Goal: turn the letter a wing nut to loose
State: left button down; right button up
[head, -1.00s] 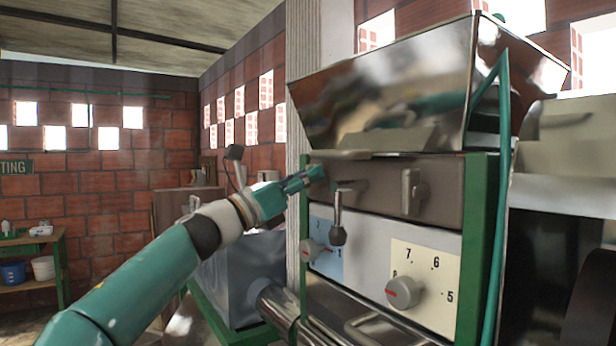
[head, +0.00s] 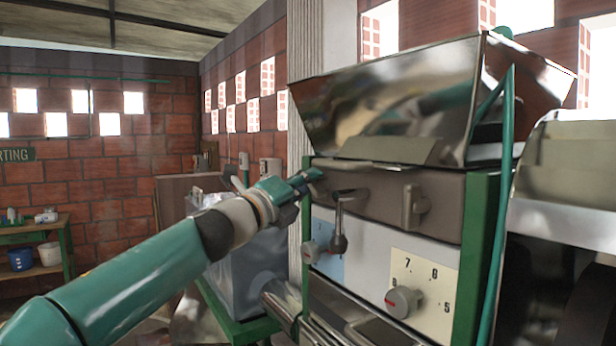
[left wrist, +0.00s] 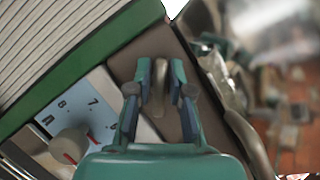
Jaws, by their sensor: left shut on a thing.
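My left gripper (head: 312,180) reaches the left end of the brown panel under the metal hopper. In the left wrist view its two fingers (left wrist: 161,88) are closed on the brown-grey wing nut (left wrist: 158,84), one on each side. In the head view the fingers mostly hide this wing nut. A second wing nut (head: 415,206) stands upright on the same panel further right, with nothing touching it. I cannot read any letter beside either nut. My right gripper is not in view.
A lever with a dark knob (head: 338,243) hangs just right of my left gripper. Below are a dial on a blue plate (head: 328,252) and a dial on a cream plate (head: 422,290). A green post (head: 305,235) edges the panel.

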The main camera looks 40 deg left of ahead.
pick_arm(q)
jog(key=shift+a+f+n+g+y, duration=0.1)
jog(key=shift+n+g+y, duration=0.3)
jog(key=shift+n, duration=1)
jog(key=shift+f+n+g+y, duration=0.1)
jog(key=shift+n+g+y, duration=0.3)
jog(key=shift+n, duration=1)
jog(key=shift+w+f, duration=0.1)
jog(key=c, duration=1.1)
grip_release()
jog(key=shift+a, duration=0.1)
jog(key=s, duration=1.2)
jog(key=shift+f, duration=0.35)
